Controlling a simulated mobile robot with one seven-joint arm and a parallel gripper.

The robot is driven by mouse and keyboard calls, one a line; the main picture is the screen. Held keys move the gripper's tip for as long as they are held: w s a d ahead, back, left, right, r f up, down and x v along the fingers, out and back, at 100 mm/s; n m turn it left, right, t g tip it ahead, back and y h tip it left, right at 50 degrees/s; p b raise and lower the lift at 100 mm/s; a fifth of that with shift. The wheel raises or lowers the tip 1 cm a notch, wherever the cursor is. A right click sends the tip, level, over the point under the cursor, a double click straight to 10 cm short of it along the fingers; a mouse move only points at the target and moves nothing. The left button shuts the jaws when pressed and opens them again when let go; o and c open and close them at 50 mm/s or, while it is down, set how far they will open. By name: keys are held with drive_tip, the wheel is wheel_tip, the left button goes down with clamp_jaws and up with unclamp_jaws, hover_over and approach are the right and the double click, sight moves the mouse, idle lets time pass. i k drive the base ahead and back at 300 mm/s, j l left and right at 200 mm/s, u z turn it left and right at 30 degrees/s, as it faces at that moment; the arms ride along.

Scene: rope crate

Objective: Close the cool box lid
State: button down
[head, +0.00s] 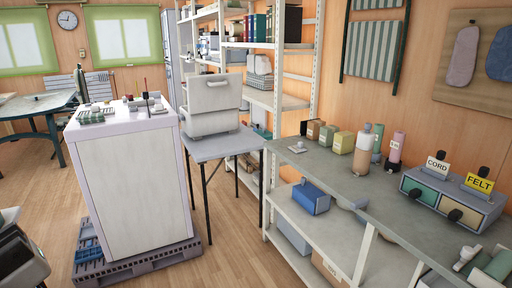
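The cool box (211,122) is a pale grey box with rounded edges. It stands on a small grey folding table (222,147) near the middle of the head view. Its lid (209,95) appears tilted up at the back, with its broad face towards me and a dark mark near its upper edge. The inside of the box is hidden from this angle.
A tall white cabinet (135,185) on a grey pallet (150,262) stands left of the folding table, with small items on top. A grey workbench (335,178) with bottles and drawers runs along the right. Shelving (285,100) stands behind. Open wooden floor (225,255) lies in front.

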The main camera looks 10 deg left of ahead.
sight(209, 93)
drive_tip(key=i+j+u, duration=0.15)
drive_tip(key=i, duration=0.4)
drive_tip(key=i+j+u, duration=0.1)
drive_tip(key=i, duration=0.4)
drive_tip(key=i+j, duration=0.4)
drive_tip(key=i+j+z, duration=0.15)
drive_tip(key=i+j, duration=0.6)
drive_tip(key=j, duration=0.25)
drive_tip(key=i+j+z, duration=0.1)
drive_tip(key=i, duration=0.2)
drive_tip(key=i+j+z, duration=0.1)
drive_tip(key=i, duration=0.25)
